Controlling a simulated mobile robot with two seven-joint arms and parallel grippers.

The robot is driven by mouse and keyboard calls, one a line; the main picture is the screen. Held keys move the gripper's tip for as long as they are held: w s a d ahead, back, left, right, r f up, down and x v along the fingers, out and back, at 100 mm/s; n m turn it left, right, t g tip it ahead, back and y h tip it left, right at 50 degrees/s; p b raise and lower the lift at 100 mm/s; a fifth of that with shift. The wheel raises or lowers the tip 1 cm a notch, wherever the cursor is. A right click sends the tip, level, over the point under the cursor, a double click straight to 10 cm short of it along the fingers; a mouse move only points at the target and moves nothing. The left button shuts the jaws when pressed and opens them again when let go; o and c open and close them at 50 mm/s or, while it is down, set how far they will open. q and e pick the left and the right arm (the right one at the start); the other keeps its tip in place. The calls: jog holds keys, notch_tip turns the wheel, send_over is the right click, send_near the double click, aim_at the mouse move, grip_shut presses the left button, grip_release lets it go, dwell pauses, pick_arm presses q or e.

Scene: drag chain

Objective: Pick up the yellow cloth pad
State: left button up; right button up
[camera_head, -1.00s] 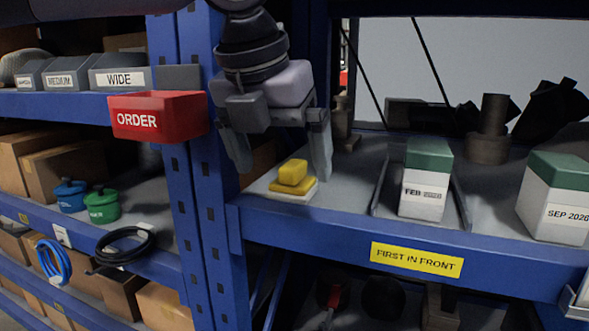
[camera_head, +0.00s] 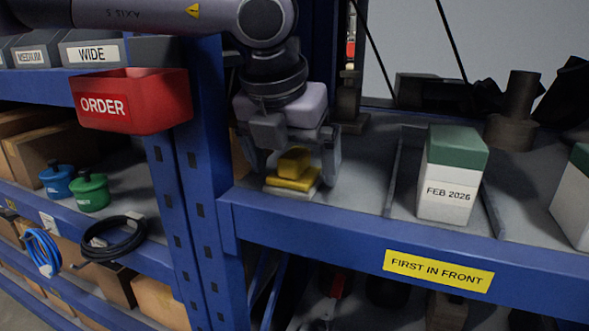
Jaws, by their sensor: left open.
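The yellow cloth pad (camera_head: 291,182) lies on a thin white block on the right-hand shelf, near its left end. A smaller yellow block-like piece (camera_head: 294,162) sits on top of it. My left gripper (camera_head: 293,174) points down from above, with one finger on each side of the yellow stack. Its jaws are open, and I cannot tell whether either finger touches the stack. The palm is above the top piece. My right gripper does not show.
A blue upright post (camera_head: 190,180) stands left of the gripper, with a red ORDER bin (camera_head: 150,112) beyond it. A FEB 2026 box (camera_head: 447,190) stands to the right. The shelf's blue front beam (camera_head: 330,229) runs just in front.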

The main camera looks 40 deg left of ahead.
pick_arm(q)
jog(key=shift+w+f, duration=0.2)
jog(key=shift+f, duration=0.35)
jog(key=c, duration=1.1)
jog(key=shift+a+r, duration=0.1)
jog(key=shift+r, duration=0.05)
jog(key=shift+c, duration=0.2)
